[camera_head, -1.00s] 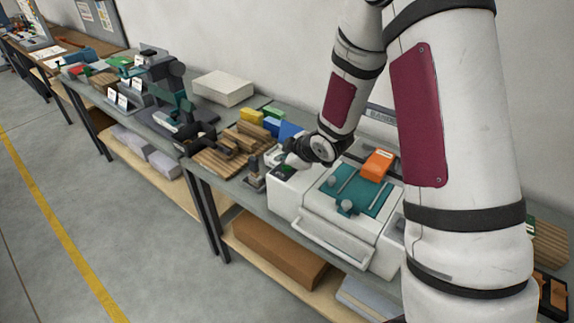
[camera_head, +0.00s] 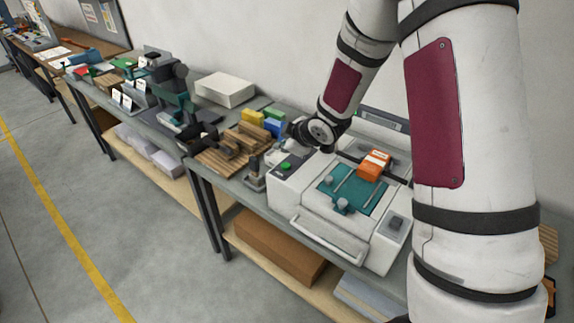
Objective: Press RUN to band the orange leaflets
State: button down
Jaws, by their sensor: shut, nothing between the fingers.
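The white banding machine (camera_head: 330,238) stands on the grey bench with a teal bed on top. The stack of orange leaflets (camera_head: 372,172) lies at the back of this bed, with a pale strip across it. A green button (camera_head: 286,167), likely RUN, shows on the machine's left panel; its lettering is too small to read. The fingertips are small and partly lost against the grey parts there.
A dark knob or switch (camera_head: 395,223) is on the machine's right panel. A small grey stand (camera_head: 255,180) is close on the left. Wooden blocks (camera_head: 238,143) and yellow, green and blue items lie further left. My arm hides the bench's right end.

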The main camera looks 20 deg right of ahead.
jog(key=shift+r+p, duration=0.3)
jog(key=shift+r, duration=0.55)
